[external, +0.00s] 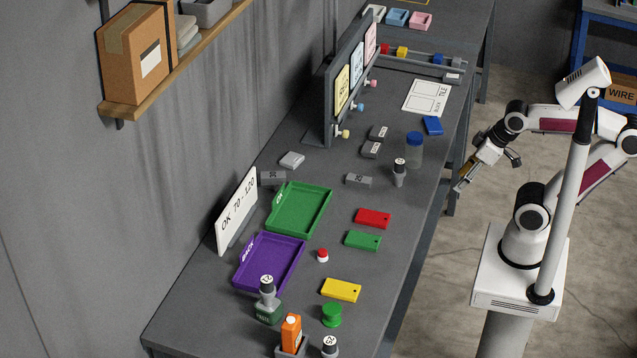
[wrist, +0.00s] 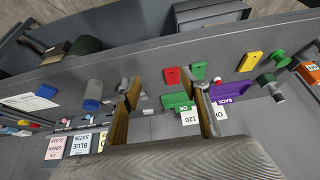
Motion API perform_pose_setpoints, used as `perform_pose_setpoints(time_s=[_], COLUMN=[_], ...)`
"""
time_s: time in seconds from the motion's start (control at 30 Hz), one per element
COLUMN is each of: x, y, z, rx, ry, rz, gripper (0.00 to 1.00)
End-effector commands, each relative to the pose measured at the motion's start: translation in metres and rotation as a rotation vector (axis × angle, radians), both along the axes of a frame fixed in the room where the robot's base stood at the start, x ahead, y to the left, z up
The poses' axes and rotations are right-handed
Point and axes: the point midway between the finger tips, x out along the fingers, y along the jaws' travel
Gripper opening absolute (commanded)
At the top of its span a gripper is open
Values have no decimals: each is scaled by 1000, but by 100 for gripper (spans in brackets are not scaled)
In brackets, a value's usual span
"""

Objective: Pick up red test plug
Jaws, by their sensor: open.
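A small plug-like piece with a red top and white base (external: 322,255) stands on the bench right of the purple tray in the external view; in the wrist view it is a tiny red spot (wrist: 217,79). A flat red plate (external: 373,218) with a hole lies farther back; it also shows in the wrist view (wrist: 172,76). I cannot tell for certain which is the red test plug; the small piece looks most like one. My gripper (external: 462,186) is open and empty, off the bench's right edge, well away from both. Its fingers are spread in the wrist view (wrist: 167,92).
A green tray (external: 327,213) and purple tray (external: 298,268) lie on the left. Green (external: 363,240) and yellow (external: 341,289) plates lie nearby. A blue-capped jar (external: 414,152) and dark cylinder (external: 399,174) stand near the right edge. Several stamps and bottles crowd the front.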

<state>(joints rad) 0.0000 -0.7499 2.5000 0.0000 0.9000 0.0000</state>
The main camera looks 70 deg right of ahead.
Motion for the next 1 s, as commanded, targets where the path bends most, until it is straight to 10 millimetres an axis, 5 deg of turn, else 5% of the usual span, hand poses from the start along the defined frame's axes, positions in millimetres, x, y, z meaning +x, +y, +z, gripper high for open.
perform_pose_setpoints(time_s=[0.57, 1.0], x=[5, 77], y=[1, 18], z=[-1, -13], rx=[0, -1], ry=[-5, -97], rz=[4, 63], gripper=[39, 39])
